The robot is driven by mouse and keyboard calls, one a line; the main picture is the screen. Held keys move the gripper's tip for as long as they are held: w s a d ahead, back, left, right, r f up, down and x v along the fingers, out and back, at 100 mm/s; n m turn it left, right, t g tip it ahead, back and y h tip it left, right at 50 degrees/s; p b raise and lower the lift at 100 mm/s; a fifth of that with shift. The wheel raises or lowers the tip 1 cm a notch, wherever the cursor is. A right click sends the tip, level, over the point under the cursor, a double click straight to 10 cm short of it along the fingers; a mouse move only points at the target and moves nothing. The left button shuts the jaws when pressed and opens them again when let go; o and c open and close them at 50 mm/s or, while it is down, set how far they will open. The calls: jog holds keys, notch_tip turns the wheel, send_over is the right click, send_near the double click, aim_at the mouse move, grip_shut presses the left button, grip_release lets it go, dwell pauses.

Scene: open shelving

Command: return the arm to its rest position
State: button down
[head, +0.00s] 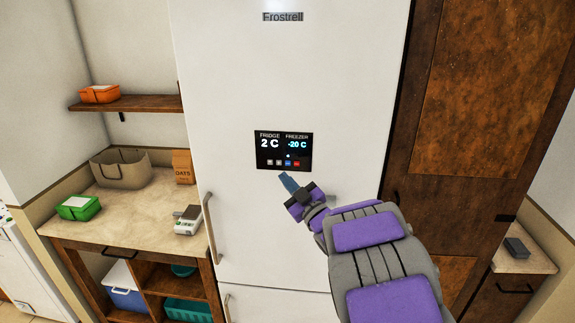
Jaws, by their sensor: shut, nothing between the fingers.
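My gripper (289,182) is shut with nothing in it. It is at the end of my purple and grey arm, which reaches in from the lower right. The fingertips are in front of the white fridge (300,60), just below its black display panel (283,151). The panel reads fridge 2 C and freezer -20 C. I cannot tell whether the fingertips touch the fridge door.
A counter (135,205) at left holds a green box (78,208), a basket (120,172), an oats box (183,167) and a scale (188,221). An orange box (99,94) sits on the shelf (140,103) above. A brown cabinet (480,90) stands right of the fridge.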

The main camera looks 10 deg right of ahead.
jog(key=s+d+f+m+g+h, duration=0.6)
jog(key=s+d+m+g+h, duration=0.25)
jog(key=s+h, duration=0.4)
jog(key=s+a+f+g+y, duration=0.1)
jog(key=s+a+g, duration=0.2)
jog(key=s, duration=0.9)
jog(key=s+a+f+m+g+y, duration=0.1)
jog(key=s+g, duration=0.4)
jog(key=s, duration=0.8)
jog(key=s+a+f+m+g+y, duration=0.1)
jog(key=s+a+f+g, duration=0.2)
jog(key=s, duration=0.9)
jog(key=shift+s+a+g, duration=0.35)
jog(key=shift+a+g, duration=0.5)
jog(key=shift+a, duration=0.1)
jog(key=shift+y, duration=0.25)
